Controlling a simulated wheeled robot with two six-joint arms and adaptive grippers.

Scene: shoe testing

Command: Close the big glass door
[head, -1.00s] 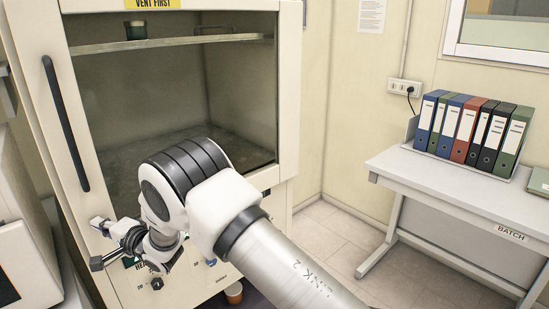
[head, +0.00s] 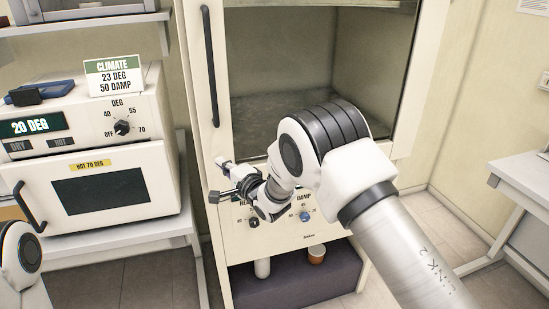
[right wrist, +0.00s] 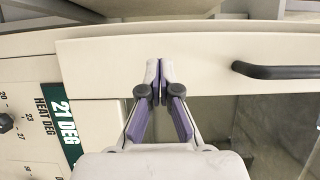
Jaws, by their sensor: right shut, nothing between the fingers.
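The big glass door (head: 229,60) is on the tall cream cabinet. It has a pale frame and a long black upright handle (head: 210,65) on its left side. The door looks flush with the cabinet, or nearly so; a small gap is hard to rule out. My right gripper (head: 226,180) is at the door's lower left corner, below the handle. In the right wrist view its fingertips (right wrist: 160,66) are together and empty, over the pale door frame (right wrist: 205,58), with the black handle (right wrist: 280,71) to the right. Contact is unclear. My left gripper is out of view.
A white oven (head: 97,182) with a dark window stands on a bench at left, topped by a climate sign (head: 114,78). Below the door are a control panel with knobs (head: 305,216) and a cup (head: 317,253). A table (head: 525,180) stands at right.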

